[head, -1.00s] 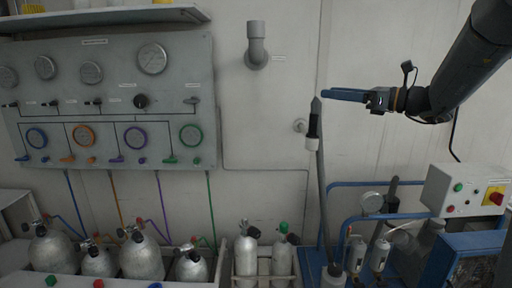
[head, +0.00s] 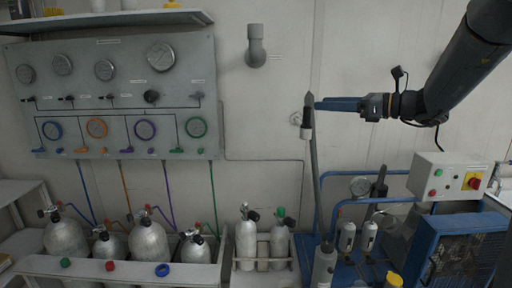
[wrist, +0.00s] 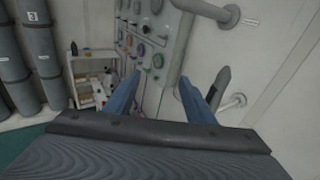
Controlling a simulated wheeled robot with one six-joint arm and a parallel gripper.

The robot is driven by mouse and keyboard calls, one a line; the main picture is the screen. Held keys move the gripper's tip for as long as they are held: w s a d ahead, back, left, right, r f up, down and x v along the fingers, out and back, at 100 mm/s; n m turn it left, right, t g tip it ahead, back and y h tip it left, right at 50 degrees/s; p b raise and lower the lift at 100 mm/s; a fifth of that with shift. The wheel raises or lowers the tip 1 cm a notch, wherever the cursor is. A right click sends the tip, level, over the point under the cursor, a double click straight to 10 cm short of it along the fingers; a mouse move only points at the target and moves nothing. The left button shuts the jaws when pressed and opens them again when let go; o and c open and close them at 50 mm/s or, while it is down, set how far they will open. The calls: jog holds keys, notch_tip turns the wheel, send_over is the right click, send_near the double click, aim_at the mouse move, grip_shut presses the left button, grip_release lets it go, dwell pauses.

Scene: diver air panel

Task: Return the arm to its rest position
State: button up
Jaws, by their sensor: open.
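My gripper (head: 320,104) is on the arm at the upper right of the head view. Its blue fingers point left, level, in front of the pale wall. In the wrist view the two blue fingers (wrist: 172,92) are spread apart with nothing between them. In the head view the fingertips overlap the upper end of a grey upright hose with a dark and white end fitting (head: 308,118). I cannot tell the depth between them.
The gauge panel (head: 120,90) is on the wall at left. Silver cylinders (head: 148,240) stand below it in a rack. A blue-framed compressor (head: 430,245) with a control box (head: 448,177) stands at lower right. A grey pipe elbow (head: 256,48) juts from the wall.

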jog(key=s+a+f+n+g+h+b, duration=0.2)
jog(key=s+a+f+n+g+h, duration=0.15)
jog(key=s+f, duration=0.6)
jog(key=s+a+f+n+g+h+b, duration=0.2)
jog(key=s+a+f+n+g, duration=0.15)
jog(key=f, duration=1.05)
jog(key=s+d+f+n+h+b, duration=0.2)
jog(key=s+f+n+h, duration=0.2)
jog(key=s+f+n, duration=0.4)
jog(key=s+d+f+n+g+h+b, duration=0.1)
jog(key=s+d+f+n+h+b, duration=0.2)
jog(key=s+f+n, duration=0.5)
notch_tip(320, 180, down, 2)
jog(key=shift+s+f+n+g+h, duration=0.15)
jog(key=shift+n+g+h, duration=0.15)
jog(key=shift+n+h, duration=0.5)
